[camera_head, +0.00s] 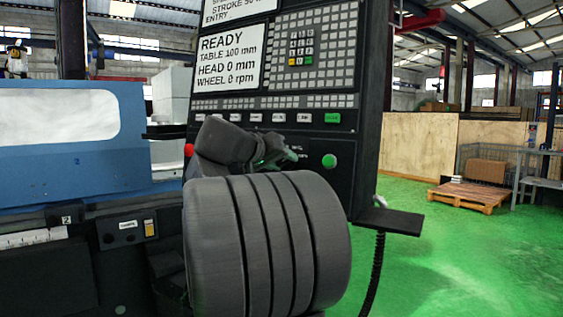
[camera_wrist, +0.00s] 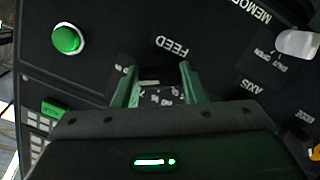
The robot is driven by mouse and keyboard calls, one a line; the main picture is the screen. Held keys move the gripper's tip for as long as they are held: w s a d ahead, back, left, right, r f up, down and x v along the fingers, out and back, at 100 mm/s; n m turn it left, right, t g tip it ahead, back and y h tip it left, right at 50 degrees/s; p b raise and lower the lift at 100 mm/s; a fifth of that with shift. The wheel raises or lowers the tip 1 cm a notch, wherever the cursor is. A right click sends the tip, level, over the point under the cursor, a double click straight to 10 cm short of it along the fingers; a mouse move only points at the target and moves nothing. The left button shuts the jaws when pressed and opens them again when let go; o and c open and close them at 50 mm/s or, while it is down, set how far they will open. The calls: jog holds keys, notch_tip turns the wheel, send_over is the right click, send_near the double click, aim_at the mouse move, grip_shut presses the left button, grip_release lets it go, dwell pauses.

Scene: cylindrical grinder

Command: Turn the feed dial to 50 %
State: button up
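My gripper (camera_wrist: 162,82) points at the black control panel below the printed word FEED (camera_wrist: 172,45). Its two green fingers stand apart, one on each side of a dark, partly hidden feed dial (camera_wrist: 150,74) with pale scale marks close by. I cannot tell whether the fingers touch the dial, and its setting is not readable. In the head view my gripper (camera_head: 278,156) is at the lower part of the control panel (camera_head: 340,150), and my arm hides the dial there.
A green button (camera_wrist: 67,39) sits left of FEED, and a white knob (camera_wrist: 297,43) and AXIS lettering lie to the right. The panel display (camera_head: 228,58) reads READY. A red button (camera_head: 189,150) and a dark shelf (camera_head: 392,221) flank the panel.

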jog(key=shift+c, duration=0.5)
jog(key=shift+n, duration=0.3)
jog(key=n+p, duration=0.1)
jog(key=n, duration=0.1)
jog(key=shift+n+h+p, duration=0.3)
jog(key=shift+h+p, duration=0.05)
jog(key=shift+h, duration=0.05)
jog(key=n+p, duration=0.1)
jog(key=n, duration=0.3)
jog(key=shift+h, duration=0.4)
jog(key=n+p, duration=0.1)
jog(key=n, duration=0.3)
jog(key=shift+h+p, duration=0.4)
jog(key=shift+f+n+t+p, duration=0.15)
jog(key=shift+n+t+p, duration=0.3)
jog(key=shift+n, duration=1.35)
